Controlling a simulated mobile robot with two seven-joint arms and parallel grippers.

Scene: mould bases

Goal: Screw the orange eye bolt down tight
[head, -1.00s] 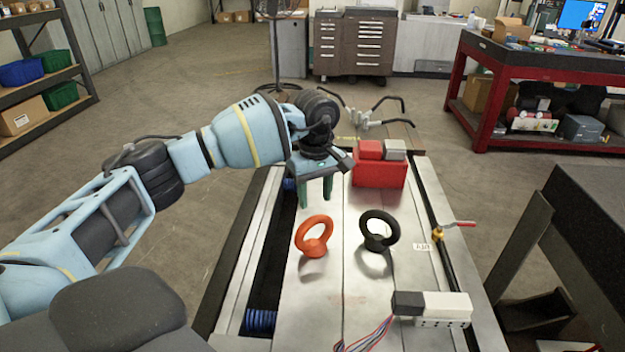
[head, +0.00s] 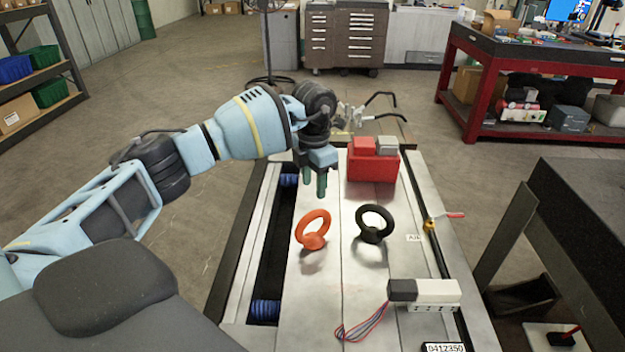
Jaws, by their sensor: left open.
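The orange eye bolt (head: 313,240) stands on the metal plate (head: 345,290), its ring upright and leaning a little to the right. Whether its collar is seated on the plate is too small to tell. My left gripper (head: 315,193) hangs above and behind the orange eye bolt, fingers pointing down, open and empty. It does not touch the bolt. A black eye bolt (head: 374,238) stands just right of the orange one. My right gripper is not in view.
A red block (head: 372,166) sits behind the eye bolts. A black and white block (head: 436,291) with coloured wires lies at front right. A brass valve with red handle (head: 431,222) is at the right edge. The plate's front middle is clear.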

